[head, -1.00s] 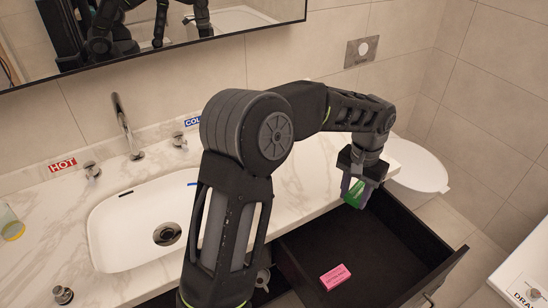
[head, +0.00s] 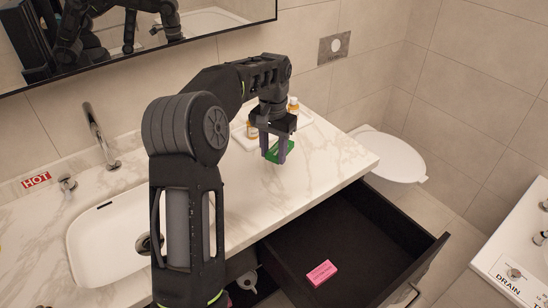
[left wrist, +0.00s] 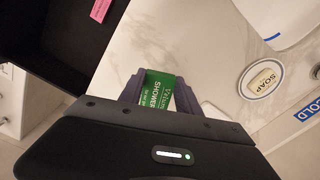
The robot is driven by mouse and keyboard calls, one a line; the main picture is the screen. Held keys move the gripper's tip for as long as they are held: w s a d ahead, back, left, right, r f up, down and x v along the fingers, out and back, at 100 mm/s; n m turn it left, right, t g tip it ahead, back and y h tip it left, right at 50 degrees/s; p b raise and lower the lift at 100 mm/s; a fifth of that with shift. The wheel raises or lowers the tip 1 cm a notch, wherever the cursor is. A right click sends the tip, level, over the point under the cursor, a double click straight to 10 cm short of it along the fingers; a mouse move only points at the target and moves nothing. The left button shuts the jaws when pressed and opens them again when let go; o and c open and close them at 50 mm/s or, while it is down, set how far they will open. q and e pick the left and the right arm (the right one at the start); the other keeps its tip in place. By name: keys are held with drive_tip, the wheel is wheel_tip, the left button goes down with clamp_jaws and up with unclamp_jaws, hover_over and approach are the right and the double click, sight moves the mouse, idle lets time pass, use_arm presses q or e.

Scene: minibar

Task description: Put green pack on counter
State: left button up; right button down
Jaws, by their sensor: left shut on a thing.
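The green pack (head: 283,152) is held between the fingers of my left gripper (head: 276,156), over the marble counter (head: 310,170) to the right of the sink. In the left wrist view the green pack (left wrist: 158,93) shows white lettering that reads "SHOWER", and the gripper (left wrist: 157,92) is shut on it. I cannot tell whether the pack touches the counter. My right gripper is not in view.
An open dark drawer (head: 350,237) below the counter holds a pink pack (head: 321,273). Small bottles (head: 293,105) stand on a white tray behind the gripper. A soap dish (left wrist: 262,82) shows in the left wrist view. The counter's front right is clear.

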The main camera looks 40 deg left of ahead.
use_arm(q)
hover_over(274, 185)
wheel_tip(274, 185, down, 6)
drive_tip(key=shift+a+r+p, duration=0.1)
drive_tip(key=shift+a+p, duration=0.05)
drive_tip(key=shift+p, duration=0.25)
drive_tip(key=shift+f+p, duration=0.4)
drive_tip(key=shift+f, duration=1.5)
drive_tip(key=shift+f, duration=0.1)
drive_tip(key=shift+f, duration=0.15)
drive_tip(key=o, duration=1.3)
wheel_tip(274, 185, up, 12)
drive_tip(key=shift+r+b, duration=0.25)
drive_tip(key=shift+b, duration=0.45)
